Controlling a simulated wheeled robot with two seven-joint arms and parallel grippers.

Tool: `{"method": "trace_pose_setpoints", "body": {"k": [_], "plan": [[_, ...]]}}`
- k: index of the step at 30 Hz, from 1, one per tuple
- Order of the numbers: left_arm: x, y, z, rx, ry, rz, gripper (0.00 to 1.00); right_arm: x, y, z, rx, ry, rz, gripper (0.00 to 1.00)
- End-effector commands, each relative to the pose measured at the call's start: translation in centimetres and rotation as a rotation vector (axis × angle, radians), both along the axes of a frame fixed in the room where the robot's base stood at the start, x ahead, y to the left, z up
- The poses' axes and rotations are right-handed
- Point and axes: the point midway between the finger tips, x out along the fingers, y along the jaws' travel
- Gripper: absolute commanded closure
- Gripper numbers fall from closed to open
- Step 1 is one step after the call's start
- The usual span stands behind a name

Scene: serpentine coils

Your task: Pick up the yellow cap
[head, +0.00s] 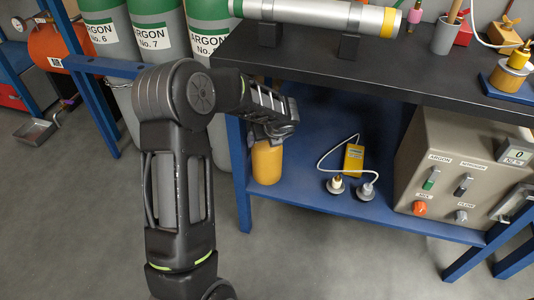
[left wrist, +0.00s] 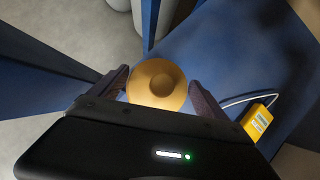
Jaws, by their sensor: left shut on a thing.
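The yellow cap (head: 266,162) is a rounded yellow-orange cylinder at the left end of the blue lower shelf, beneath the black bench top. In the left wrist view the cap (left wrist: 157,84) shows from above as a round disc with a raised centre, between the two fingers. My left gripper (head: 272,132) reaches in under the bench top and is shut on the cap's upper part; its fingers also show in the left wrist view (left wrist: 157,88). I cannot tell whether the cap's base touches the shelf. My right gripper is not in view.
A blue table leg (head: 238,170) stands close left of the cap. A yellow meter (head: 353,158) with a white cable and small fittings (head: 364,190) lies right on the shelf (head: 310,185). A control box (head: 460,170) stands farther right. The black bench top (head: 400,75) is overhead.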

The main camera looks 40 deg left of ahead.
Motion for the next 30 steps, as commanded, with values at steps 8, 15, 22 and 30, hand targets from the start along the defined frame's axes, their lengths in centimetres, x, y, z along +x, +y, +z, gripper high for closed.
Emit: {"method": "trace_pose_setpoints", "body": {"k": [8, 15, 22, 30], "plan": [[0.01, -0.02, -0.01, 0.0, 0.0, 0.0, 0.69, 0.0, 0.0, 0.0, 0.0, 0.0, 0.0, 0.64], [0.07, -0.02, 0.1, 0.001, -0.003, -0.001, 0.87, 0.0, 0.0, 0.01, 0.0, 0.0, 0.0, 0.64], [0.07, -0.02, 0.11, 0.001, -0.003, -0.001, 0.87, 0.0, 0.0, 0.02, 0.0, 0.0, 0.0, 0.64], [0.12, -0.19, 0.49, 0.0, -0.001, -0.001, 0.87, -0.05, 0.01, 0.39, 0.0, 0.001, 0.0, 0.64]]}}
